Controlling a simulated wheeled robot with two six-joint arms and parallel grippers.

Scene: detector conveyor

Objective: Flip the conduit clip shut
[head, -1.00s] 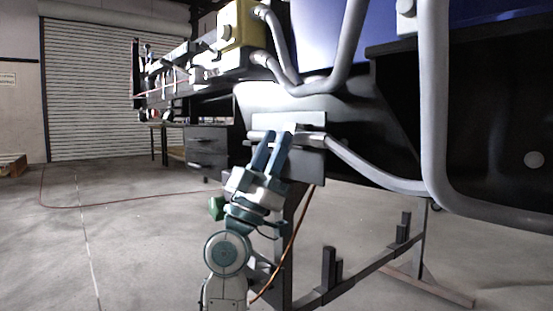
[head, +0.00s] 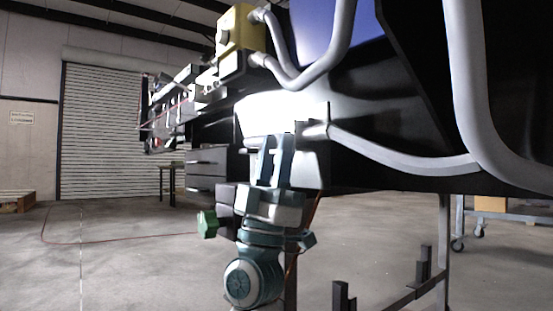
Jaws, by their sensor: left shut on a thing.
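My left gripper (head: 273,142) comes up from below, under a brightly lit pale plate (head: 270,108) on the machine's side. Its two fingers are close together and point upward. They are shut on the conduit clip, which is mostly hidden by the fingers and washed out by glare. I cannot tell the clip's angle. A grey conduit (head: 400,156) starts at a fitting just right of the fingertips and runs off to the right. My right gripper is not in view.
A yellow box (head: 240,30) with another grey conduit (head: 310,76) sits above the plate. A thick grey pipe (head: 470,90) bends down at the right. Dark frame legs stand below right. The floor at left is open.

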